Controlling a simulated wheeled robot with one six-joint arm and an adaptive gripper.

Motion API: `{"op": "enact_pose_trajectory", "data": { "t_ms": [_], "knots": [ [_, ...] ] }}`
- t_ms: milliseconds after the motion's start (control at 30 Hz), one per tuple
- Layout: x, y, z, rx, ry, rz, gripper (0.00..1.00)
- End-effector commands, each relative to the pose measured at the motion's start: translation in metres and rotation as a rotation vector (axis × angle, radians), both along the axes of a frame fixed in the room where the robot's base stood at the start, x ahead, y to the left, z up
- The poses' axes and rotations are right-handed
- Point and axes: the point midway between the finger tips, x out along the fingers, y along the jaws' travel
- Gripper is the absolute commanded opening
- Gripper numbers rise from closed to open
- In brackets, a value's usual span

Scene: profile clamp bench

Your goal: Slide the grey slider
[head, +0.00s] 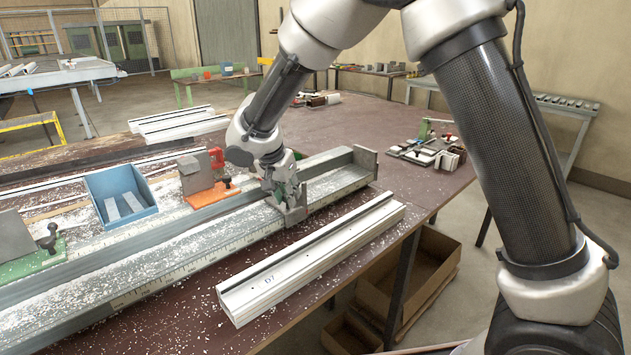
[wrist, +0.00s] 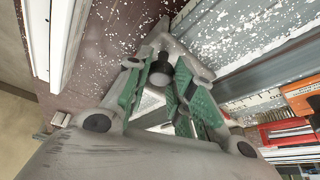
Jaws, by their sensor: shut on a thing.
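The grey slider (head: 293,213) sits across the long metal rail (head: 340,184), nearer its right end, short of the grey end block (head: 365,160). My gripper (head: 283,194) reaches down from above and is shut on the slider, hiding part of it. In the wrist view my gripper's green-padded fingers (wrist: 159,64) stand on both sides of a dark round knob with a pale face (wrist: 157,78). The exact contact between pads and slider is hard to make out.
A white profile (head: 310,258) lies in front of the rail. Pale chips litter the bench and rail. Small fixtures (head: 430,150) stand at right; the rail between slider and end block looks clear.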

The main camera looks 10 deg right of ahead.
Motion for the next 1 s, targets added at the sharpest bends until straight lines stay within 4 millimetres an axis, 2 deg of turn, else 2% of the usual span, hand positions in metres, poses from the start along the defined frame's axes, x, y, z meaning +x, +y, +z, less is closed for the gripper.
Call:
{"op": "enact_pose_trajectory", "data": {
  "t_ms": [33, 100, 600, 800, 1000],
  "knots": [
    [-0.012, 0.018, 0.0, 0.0, 0.0, 0.009, 0.0],
    [-0.027, 0.038, 0.0, 0.001, -0.001, 0.008, 0.0],
    [-0.132, 0.183, 0.0, 0.001, 0.0, 0.006, 0.0],
    [-0.169, 0.233, -0.001, 0.001, 0.0, 0.004, 0.0],
    [-0.196, 0.27, 0.0, 0.002, 0.001, 0.002, 0.0]
  ]
}}
